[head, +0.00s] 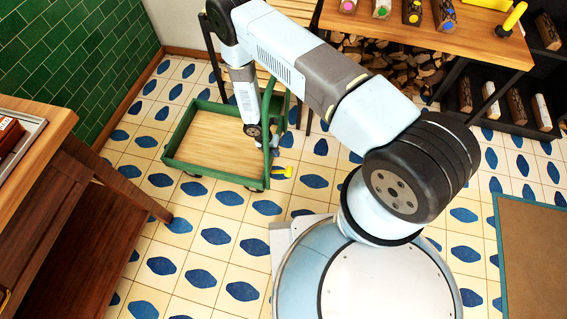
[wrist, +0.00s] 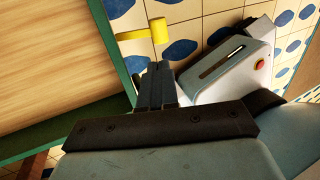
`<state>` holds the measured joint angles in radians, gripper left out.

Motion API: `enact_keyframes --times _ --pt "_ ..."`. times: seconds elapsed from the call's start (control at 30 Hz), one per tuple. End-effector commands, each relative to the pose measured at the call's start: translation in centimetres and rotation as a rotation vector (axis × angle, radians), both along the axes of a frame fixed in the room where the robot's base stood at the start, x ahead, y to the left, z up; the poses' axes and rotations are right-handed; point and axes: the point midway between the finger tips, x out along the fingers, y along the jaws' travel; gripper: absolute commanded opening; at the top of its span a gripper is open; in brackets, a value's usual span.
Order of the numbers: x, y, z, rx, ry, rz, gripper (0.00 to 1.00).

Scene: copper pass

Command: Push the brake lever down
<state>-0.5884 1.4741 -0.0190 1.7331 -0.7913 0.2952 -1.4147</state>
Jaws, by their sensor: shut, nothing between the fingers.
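The yellow brake lever (head: 283,171) sticks out from the near right corner of the green cart (head: 213,183) in the head view. In the wrist view the lever (wrist: 140,34) is a yellow bar with a thicker end, just beyond my fingertips. My gripper (head: 274,150) is low at the cart's right side, near the lever. In the wrist view my gripper (wrist: 158,68) has its two dark fingers together and empty. I cannot tell whether the fingertips touch the lever. The lever's joint with the cart is not clear.
The cart's wooden bed is empty. A wooden cabinet (head: 75,200) stands at the left. A wooden table (head: 435,38) with small logs is at the back right. A brown mat (head: 532,260) lies at the right. Patterned tile floor (head: 215,265) is clear in front of the cart.

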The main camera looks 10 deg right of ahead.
Motion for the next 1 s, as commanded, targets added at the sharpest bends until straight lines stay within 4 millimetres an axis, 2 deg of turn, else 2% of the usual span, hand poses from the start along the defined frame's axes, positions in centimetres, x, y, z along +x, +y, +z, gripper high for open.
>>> enact_keyframes --times 0.17,0.7,1.0 --pt "-0.3 -0.7 -1.7 -0.001 0.002 0.001 0.0" --pt "-1.1 -3.6 -9.8 -0.002 0.002 0.0 0.0" --pt "-1.3 -4.5 -12.5 0.0 0.0 -0.001 0.0"
